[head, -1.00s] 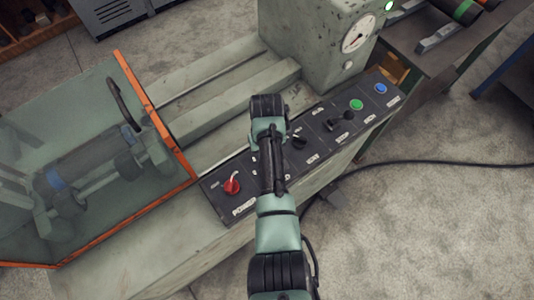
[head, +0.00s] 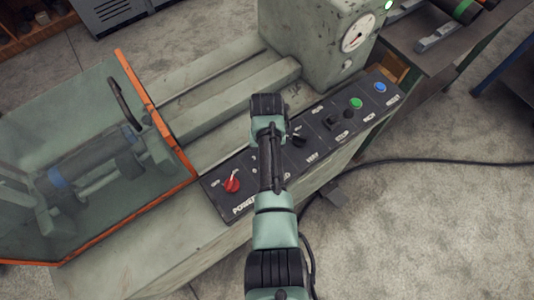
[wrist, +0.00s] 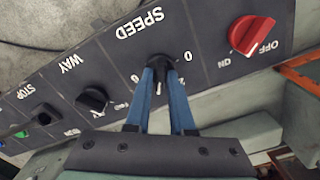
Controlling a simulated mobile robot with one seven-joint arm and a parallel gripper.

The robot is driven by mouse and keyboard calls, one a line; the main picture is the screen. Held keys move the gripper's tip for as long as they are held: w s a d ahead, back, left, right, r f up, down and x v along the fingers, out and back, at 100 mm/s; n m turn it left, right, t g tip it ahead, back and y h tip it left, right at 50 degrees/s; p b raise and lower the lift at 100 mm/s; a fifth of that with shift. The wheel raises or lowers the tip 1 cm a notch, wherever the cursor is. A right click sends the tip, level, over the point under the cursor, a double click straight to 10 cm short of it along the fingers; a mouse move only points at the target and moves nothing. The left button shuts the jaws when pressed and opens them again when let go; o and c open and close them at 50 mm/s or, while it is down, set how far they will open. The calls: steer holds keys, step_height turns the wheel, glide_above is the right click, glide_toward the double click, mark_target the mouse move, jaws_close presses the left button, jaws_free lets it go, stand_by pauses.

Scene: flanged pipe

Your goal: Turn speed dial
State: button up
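The speed dial (wrist: 160,66) is a small black knob with a white mark, below the word SPEED on the dark control panel (wrist: 205,45) in the wrist view. My gripper (wrist: 160,75) has two blue fingers, one on each side of the knob's grip, with no clear gap between them and it. In the head view my arm and wrist cover the speed dial and the fingertips.
The red power knob (head: 232,185) sits left of my arm on the panel; the black way knob (head: 299,140) is on its right. Further right are a green button (head: 356,103) and a blue button (head: 380,88). An orange-edged clear guard (head: 155,118) stands at left.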

steer(key=shift+o, duration=1.4)
step_height(320, 180, up, 13)
